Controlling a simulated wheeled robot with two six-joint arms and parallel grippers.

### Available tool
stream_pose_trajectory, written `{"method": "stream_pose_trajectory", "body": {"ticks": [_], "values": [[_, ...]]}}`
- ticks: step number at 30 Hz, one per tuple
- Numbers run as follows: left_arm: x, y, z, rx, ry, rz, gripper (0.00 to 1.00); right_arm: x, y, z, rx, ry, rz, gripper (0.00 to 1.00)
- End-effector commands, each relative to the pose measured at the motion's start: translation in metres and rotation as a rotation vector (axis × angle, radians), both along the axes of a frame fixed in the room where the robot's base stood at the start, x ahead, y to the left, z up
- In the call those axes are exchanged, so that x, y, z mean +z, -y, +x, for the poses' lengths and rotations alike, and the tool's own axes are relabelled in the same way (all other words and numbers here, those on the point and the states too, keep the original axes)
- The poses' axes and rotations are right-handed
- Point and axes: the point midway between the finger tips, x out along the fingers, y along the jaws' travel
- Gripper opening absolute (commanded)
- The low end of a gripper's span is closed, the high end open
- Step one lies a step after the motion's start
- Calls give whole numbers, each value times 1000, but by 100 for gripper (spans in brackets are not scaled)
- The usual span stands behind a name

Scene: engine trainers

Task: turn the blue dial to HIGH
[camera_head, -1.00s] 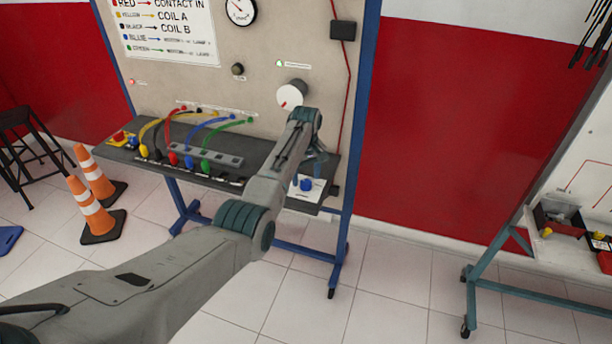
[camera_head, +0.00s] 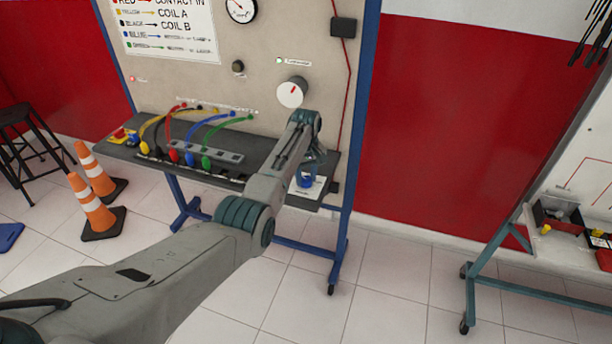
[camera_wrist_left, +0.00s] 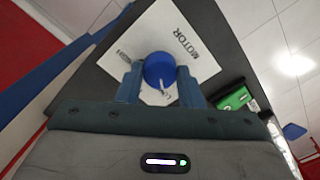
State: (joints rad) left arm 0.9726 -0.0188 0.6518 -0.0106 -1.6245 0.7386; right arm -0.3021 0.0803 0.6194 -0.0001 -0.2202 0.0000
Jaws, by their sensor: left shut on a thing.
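The blue dial (camera_head: 305,182) sits on a white plate (camera_head: 318,187) at the right end of the trainer's dark shelf. In the left wrist view the blue dial (camera_wrist_left: 158,68) is between my fingers, with a pale pointer mark toward the lower right of its face. The white plate (camera_wrist_left: 203,62) there reads MOTOR on the right and what looks like HIGH on the left. My left gripper (camera_wrist_left: 160,88) is shut on the blue dial, one finger on each side. In the head view the left gripper (camera_head: 309,172) reaches down over it. My right gripper is not in view.
Coloured plug leads (camera_head: 205,125) run from the shelf to the upright panel left of my arm. A white round knob (camera_head: 292,92) with a red mark is on the panel. Orange cones (camera_head: 92,208) stand at left; another bench (camera_head: 520,270) stands at right.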

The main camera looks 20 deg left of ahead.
Motion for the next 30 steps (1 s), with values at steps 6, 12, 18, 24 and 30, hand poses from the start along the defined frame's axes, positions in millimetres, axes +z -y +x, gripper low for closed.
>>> {"method": "stream_pose_trajectory", "body": {"ticks": [6,12,18,24,30], "values": [[3,0,0,-104,-1,0,10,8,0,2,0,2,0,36],[3,0,0,-270,0,0,10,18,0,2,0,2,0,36],[3,0,1,-460,0,0,10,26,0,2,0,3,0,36],[3,0,1,-650,1,0,10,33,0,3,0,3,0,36],[3,0,1,-840,2,0,10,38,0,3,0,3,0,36]]}}
